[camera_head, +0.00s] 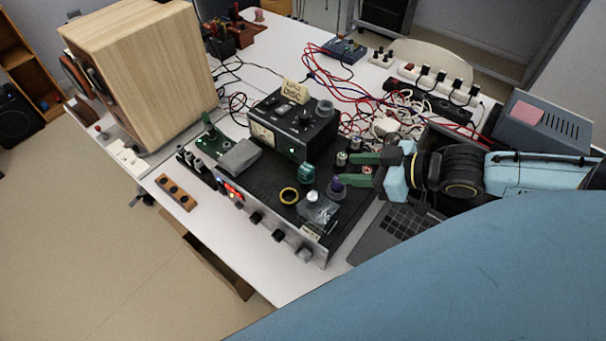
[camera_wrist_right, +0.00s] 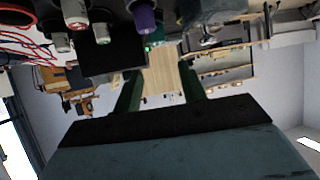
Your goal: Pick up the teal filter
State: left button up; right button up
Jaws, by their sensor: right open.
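The teal filter (camera_head: 306,173) is a small rounded piece standing on top of the black amplifier (camera_head: 262,185), near its middle. My right gripper (camera_head: 348,169) comes in from the right with its two green fingers apart and nothing between them. Its fingertips are to the right of the teal filter, with a clear gap. In the right wrist view the green fingers (camera_wrist_right: 160,85) are spread, with the far room between them. A dark teal patch at the top of that view may be the filter, but I cannot tell. My left gripper is out of view.
A purple-topped piece (camera_head: 337,185) stands close to the lower finger. A black meter unit (camera_head: 292,125) stands behind. Tangled cables (camera_head: 385,122) lie beyond the gripper.

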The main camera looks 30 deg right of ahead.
aim_at(307, 168)
jog(key=b+x, duration=0.1)
jog(key=x, duration=0.2)
jog(key=shift+w+a+f, duration=0.1)
jog(key=shift+w, duration=0.1)
jog(key=shift+b+x, duration=0.8)
jog(key=shift+x, duration=0.85)
jog(key=x, duration=0.3)
jog(key=shift+d+f+b, duration=0.2)
jog(key=shift+b, duration=0.2)
jog(key=shift+w+a+f, duration=0.3)
jog(key=shift+w+a, duration=0.05)
jog(key=shift+w, duration=0.05)
jog(key=c, duration=0.8)
